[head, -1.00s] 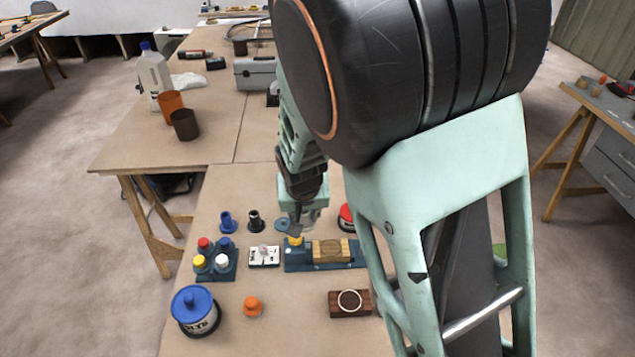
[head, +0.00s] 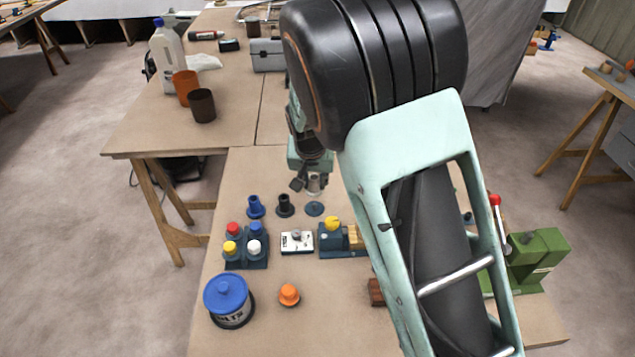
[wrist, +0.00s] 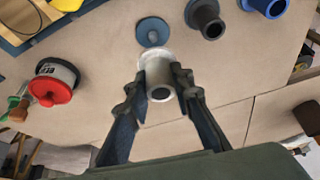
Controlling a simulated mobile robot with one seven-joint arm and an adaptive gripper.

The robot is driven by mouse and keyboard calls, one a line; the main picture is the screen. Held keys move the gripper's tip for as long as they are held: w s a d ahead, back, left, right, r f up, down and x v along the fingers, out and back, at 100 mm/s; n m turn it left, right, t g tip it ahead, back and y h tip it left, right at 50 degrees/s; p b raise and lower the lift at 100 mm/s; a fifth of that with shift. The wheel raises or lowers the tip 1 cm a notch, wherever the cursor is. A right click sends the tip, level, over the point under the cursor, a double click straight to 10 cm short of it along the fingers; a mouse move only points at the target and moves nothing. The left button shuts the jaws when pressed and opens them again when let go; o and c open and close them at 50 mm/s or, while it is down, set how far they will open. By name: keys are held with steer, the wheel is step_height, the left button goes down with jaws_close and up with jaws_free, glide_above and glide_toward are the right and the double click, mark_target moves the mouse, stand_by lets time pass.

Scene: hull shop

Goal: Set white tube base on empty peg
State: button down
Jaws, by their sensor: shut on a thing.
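The white tube base (wrist: 156,68) is in my gripper (wrist: 160,88), clamped between both fingers in the wrist view. Its open round end faces the camera. In the head view, the tube base (head: 314,184) shows small and pale below my gripper. The empty peg (wrist: 153,32) is a blue-grey round base with a short stub, just beyond the tube in the wrist view. In the head view the peg's base (head: 314,208) lies on the table just below the tube, which appears apart from it.
A black tube base (head: 285,205) and a blue one (head: 255,206) stand left of the peg. In front are a rack of coloured caps (head: 246,251), a white switch box (head: 297,241) and a yellow-knobbed block (head: 333,238). A red-lidded tin (wrist: 54,82) is nearby in the wrist view.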

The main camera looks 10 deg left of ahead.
mark_target(314, 204)
steer(key=shift+f+b, duration=1.9)
steer(key=shift+f, duration=0.95)
steer(key=shift+f+b, duration=0.5)
steer(key=shift+f, duration=0.1)
steer(key=c, duration=2)
jaws_free()
steer(key=shift+o, duration=0.2)
steer(key=p+v, duration=0.7)
steer(key=v, duration=0.4)
steer(key=shift+p, duration=0.3)
steer(key=shift+r, duration=0.1)
